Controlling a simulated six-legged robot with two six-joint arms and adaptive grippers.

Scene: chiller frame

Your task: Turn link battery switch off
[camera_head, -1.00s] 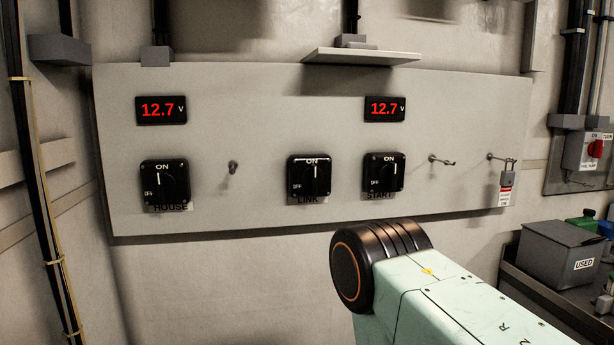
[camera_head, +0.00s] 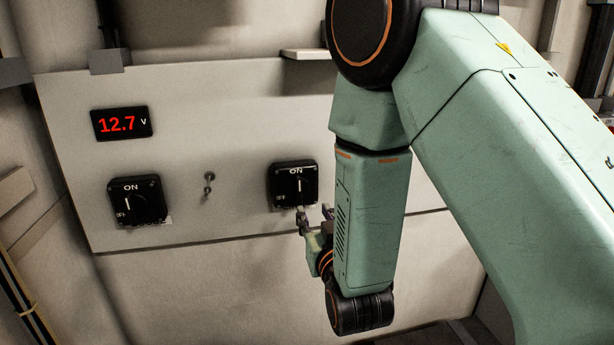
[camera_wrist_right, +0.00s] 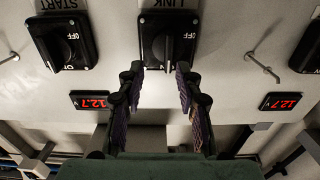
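The link battery switch (camera_head: 293,185) is a black square plate with a rotary knob on the grey panel, and its knob stands upright towards ON. In the right wrist view, which is upside down, the link switch (camera_wrist_right: 167,38) carries the LINK label at the top edge. My right gripper (camera_head: 314,212) is just below and in front of the switch in the head view. In the wrist view its two fingers (camera_wrist_right: 160,70) are spread apart, one on either side of the knob's near end. I cannot tell whether they touch it. My left gripper is not in view.
The house switch (camera_head: 138,201), also at ON, sits to the left below a 12.7 V display (camera_head: 121,123).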

